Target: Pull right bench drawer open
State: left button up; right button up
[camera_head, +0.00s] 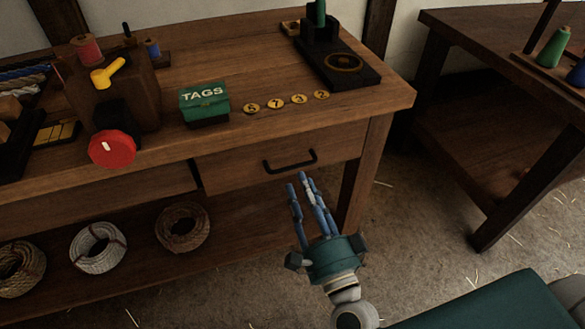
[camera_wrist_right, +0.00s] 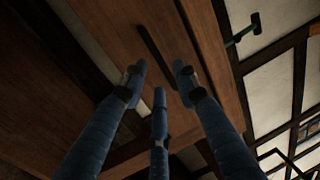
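The right bench drawer (camera_head: 232,174) has a plain wooden front that looks shut in the bench (camera_head: 235,60). Its black bar handle (camera_head: 290,163) runs across the front. My right gripper (camera_head: 300,184) reaches up from below, its blue fingers spread and empty, with the tips just below the handle in the head view. In the right wrist view the open fingers (camera_wrist_right: 160,76) point toward the wooden front, and a dark bar, seemingly the handle (camera_wrist_right: 152,48), shows beyond the tips. I see no contact with it. My left gripper is in neither view.
A green TAGS box (camera_head: 205,103), several brass number discs (camera_head: 275,104) and a black stand (camera_head: 340,65) sit on the bench top above the drawer. Rope coils (camera_head: 183,227) lie on the lower shelf. Another table (camera_head: 470,30) stands at right, with open floor between.

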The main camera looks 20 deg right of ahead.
aim_at(294, 165)
jog(key=w, duration=0.4)
jog(key=w+r, duration=0.1)
jog(key=w, duration=0.1)
jog(key=shift+a, duration=0.1)
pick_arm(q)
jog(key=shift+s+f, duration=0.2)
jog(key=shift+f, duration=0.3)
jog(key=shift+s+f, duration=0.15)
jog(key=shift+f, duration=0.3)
pick_arm(e)
jog(key=shift+s, duration=0.1)
grip_shut()
